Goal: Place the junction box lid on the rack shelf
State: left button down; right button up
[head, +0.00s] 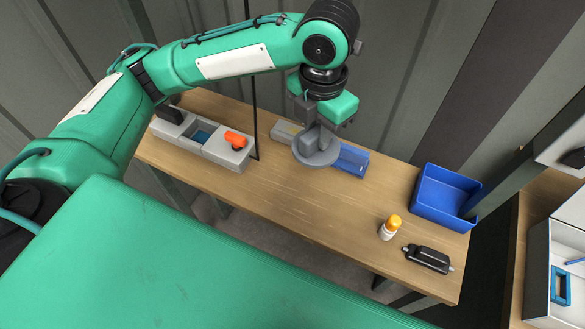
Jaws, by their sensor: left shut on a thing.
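My left gripper (319,118) reaches down over the middle of the wooden bench. It is shut on a grey round piece (316,150) with an upright block on top, which looks like the junction box lid. The piece is near the bench top; I cannot tell whether it touches. I cannot make out for certain which surface is the rack shelf. My right gripper is not in view.
On the bench (300,210) stand a grey housing with an orange knob (235,139), a white bottle with an orange cap (390,227), a black cylindrical device (428,259) and a large blue bin (440,198). A dark post rises at the back. The bench's front middle is clear.

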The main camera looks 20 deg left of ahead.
aim_at(314, 158)
pick_arm(q)
notch_tip(314, 158, down, 20)
jog(key=p, duration=0.3)
jog(key=shift+p, duration=0.35)
jog(key=shift+f, duration=0.1)
jog(key=c, duration=1.2)
grip_release()
notch_tip(314, 158, up, 12)
jog(key=b, duration=0.3)
jog(key=shift+s, duration=0.1)
